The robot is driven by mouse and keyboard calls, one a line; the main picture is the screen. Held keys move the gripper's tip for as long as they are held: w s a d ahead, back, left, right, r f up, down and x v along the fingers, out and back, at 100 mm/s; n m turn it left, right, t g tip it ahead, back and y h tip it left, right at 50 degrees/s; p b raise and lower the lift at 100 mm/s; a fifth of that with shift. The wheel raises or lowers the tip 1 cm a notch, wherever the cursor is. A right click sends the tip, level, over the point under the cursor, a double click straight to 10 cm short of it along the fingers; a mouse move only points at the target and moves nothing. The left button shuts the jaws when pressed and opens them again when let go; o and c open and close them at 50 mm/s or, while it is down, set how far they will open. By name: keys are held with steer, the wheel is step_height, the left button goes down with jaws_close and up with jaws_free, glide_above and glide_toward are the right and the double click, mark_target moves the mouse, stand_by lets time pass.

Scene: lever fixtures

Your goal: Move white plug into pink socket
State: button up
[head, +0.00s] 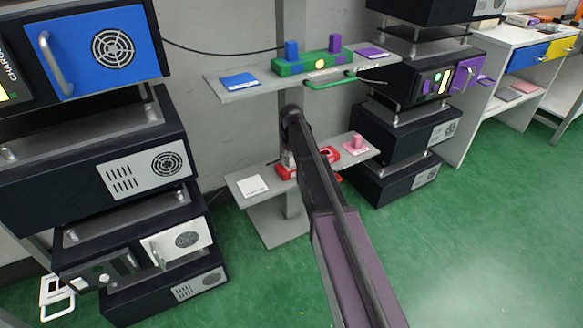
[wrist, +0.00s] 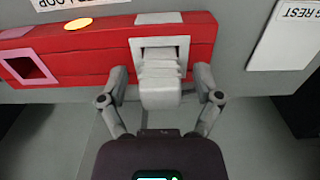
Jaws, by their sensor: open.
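The white plug (wrist: 160,90) sits in the white-framed socket (wrist: 184,48) of a red block (wrist: 110,58) in the wrist view. My gripper (wrist: 160,80) is open, with one finger on each side of the plug and gaps between. The pink-framed socket (wrist: 24,68) is at the left of the block and looks empty. A yellow disc (wrist: 78,24) lies between the sockets. In the head view my arm crosses the red block (head: 286,173) and hides much of it and my gripper.
A white rest pad (head: 253,186) and a pink plug (head: 357,141) flank the block on the lower shelf. The upper shelf holds a green block (head: 305,66) with blue and purple plugs, above my gripper. Dark equipment stacks stand on both sides.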

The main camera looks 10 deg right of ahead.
steer(key=shift+f, duration=0.5)
jaws_close()
stand_by(0.3)
